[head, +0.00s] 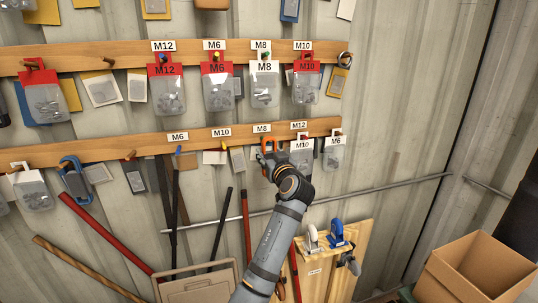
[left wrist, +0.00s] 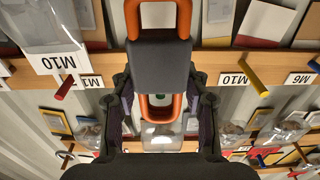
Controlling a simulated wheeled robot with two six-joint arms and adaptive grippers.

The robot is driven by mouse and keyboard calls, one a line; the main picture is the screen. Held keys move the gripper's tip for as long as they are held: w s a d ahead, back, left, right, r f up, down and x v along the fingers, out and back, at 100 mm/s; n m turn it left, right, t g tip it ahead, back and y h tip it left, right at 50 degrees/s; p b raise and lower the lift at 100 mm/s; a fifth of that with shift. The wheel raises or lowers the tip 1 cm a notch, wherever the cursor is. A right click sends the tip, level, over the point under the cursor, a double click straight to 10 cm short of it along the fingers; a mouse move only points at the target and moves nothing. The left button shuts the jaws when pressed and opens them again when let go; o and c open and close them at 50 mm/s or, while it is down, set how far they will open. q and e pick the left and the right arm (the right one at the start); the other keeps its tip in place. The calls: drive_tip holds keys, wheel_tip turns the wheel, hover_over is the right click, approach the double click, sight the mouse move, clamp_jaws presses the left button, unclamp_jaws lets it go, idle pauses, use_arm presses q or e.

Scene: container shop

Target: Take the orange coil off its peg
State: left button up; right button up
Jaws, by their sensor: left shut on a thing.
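The orange coil (head: 267,146) is at the lower wooden rail, below an M8 label, in the head view. In the left wrist view the coil (left wrist: 165,107) is a long orange loop with a dark grey wrap (left wrist: 159,65) around its middle. My left gripper (head: 272,160) is at the coil, its fingers on either side of the wrap in the left wrist view (left wrist: 160,82), shut on it. The coil's peg is hidden, so I cannot tell whether the coil still hangs on it. My right gripper is not in view.
Bags hang close on the right, labelled M10 (head: 301,160) and M6 (head: 334,153). The upper rail (head: 120,58) carries more bags. A blue coil (head: 72,180) hangs far left. Long rods lean below, and an open cardboard box (head: 470,268) stands lower right.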

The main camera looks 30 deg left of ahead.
sight(270, 155)
use_arm(q)
drive_tip(key=shift+s+d+f, duration=0.1)
drive_tip(key=shift+s+d, duration=0.3)
drive_tip(key=shift+d, duration=0.1)
drive_tip(key=shift+b+v, duration=0.75)
drive_tip(key=shift+v, duration=0.95)
drive_tip(key=shift+s+d, duration=0.15)
